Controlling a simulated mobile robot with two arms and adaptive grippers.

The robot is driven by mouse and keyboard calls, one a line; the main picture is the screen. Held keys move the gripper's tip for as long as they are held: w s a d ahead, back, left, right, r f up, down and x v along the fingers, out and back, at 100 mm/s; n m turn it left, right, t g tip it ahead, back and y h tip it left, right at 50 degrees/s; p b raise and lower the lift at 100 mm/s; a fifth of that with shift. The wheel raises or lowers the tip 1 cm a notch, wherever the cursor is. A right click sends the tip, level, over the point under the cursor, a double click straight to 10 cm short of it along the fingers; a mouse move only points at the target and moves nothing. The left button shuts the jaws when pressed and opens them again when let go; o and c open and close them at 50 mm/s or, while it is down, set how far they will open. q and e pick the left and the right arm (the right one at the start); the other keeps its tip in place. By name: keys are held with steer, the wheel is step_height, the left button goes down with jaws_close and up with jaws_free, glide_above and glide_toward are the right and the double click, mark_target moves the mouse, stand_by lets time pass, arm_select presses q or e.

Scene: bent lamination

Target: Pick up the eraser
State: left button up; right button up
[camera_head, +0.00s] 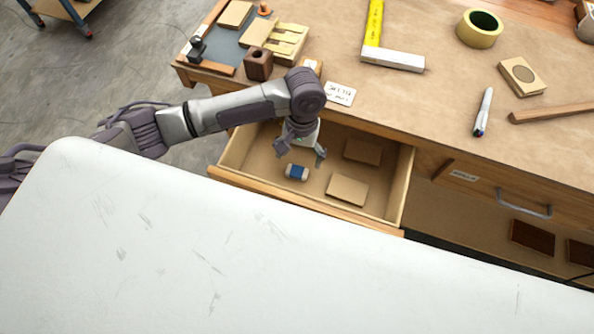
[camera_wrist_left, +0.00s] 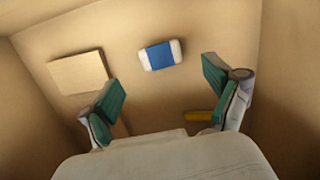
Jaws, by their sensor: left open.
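The eraser (camera_head: 297,172) is a small white block with a blue sleeve. It lies on the floor of the open drawer (camera_head: 389,219), towards the left side. My left gripper (camera_head: 301,156) is inside the drawer area, just above and behind the eraser in the head view. In the left wrist view the eraser (camera_wrist_left: 160,54) lies beyond the fingertips, roughly between them but nearer the right finger. The left gripper (camera_wrist_left: 160,85) is open with its green-padded fingers wide apart and nothing between them. My right gripper is not in view.
Two flat tan blocks lie in the drawer, one at the front (camera_head: 347,190) and one at the back (camera_head: 363,152). A yellow piece (camera_wrist_left: 199,116) shows in the wrist view. Drawer walls surround the gripper. The bench top (camera_head: 430,100) holds tape, a marker and a square.

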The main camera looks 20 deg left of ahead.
mark_target(297, 171)
arm_select(q)
steer(key=shift+s+a+f, duration=0.1)
steer(key=shift+s+f, duration=0.05)
steer(key=shift+f, duration=0.8)
steer(key=shift+s+d+f, duration=0.1)
steer(key=shift+s+f, duration=0.1)
steer(key=shift+f, duration=0.8)
steer(key=shift+s+a+f, duration=0.1)
steer(key=shift+s+f, duration=0.05)
steer(key=shift+f, duration=0.8)
steer(key=c, duration=1.2)
step_height(297, 171, up, 10)
steer(key=shift+r+p, duration=0.1)
steer(key=shift+p, duration=0.25)
steer(key=shift+c, duration=0.2)
